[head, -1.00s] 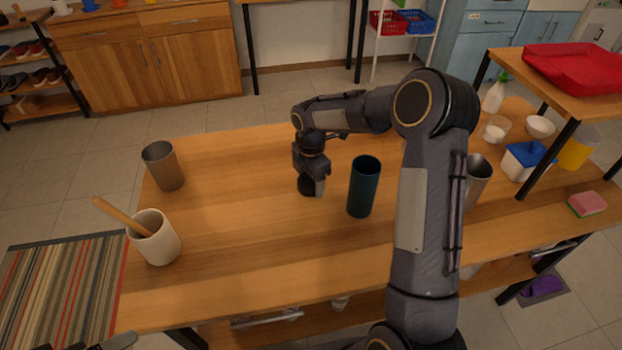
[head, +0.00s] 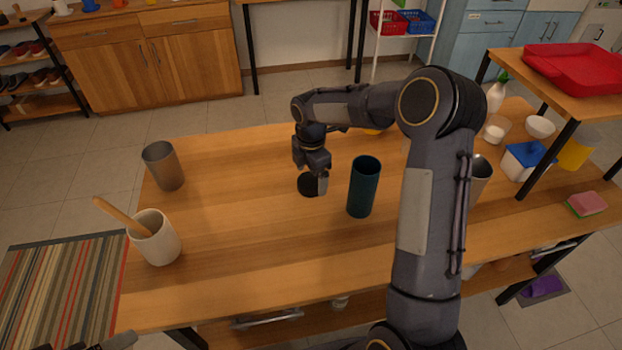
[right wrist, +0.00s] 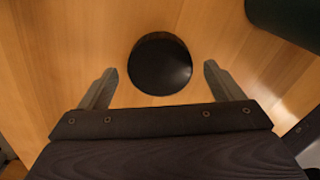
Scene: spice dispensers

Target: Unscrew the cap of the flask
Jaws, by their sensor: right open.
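The flask (head: 363,190) is a dark teal cylinder standing upright on the table, its top open with a dark inside. Its side also shows at the top right of the right wrist view (right wrist: 290,18). A round black cap (head: 307,187) lies on the table just left of the flask. In the right wrist view the cap (right wrist: 160,65) is a black disc beyond the fingertips. My right gripper (head: 313,176) is open and empty, just above the cap, its fingers apart on either side. Dark pieces at the bottom left edge may be my left gripper (head: 100,343); its jaws are unclear.
A metal cup (head: 163,166) and a cream pot (head: 155,240) with a wooden utensil stand at the left. Another metal cup (head: 481,176) is partly behind my right arm. A raised shelf with a red tray (head: 575,68) is at the right. The table's front middle is clear.

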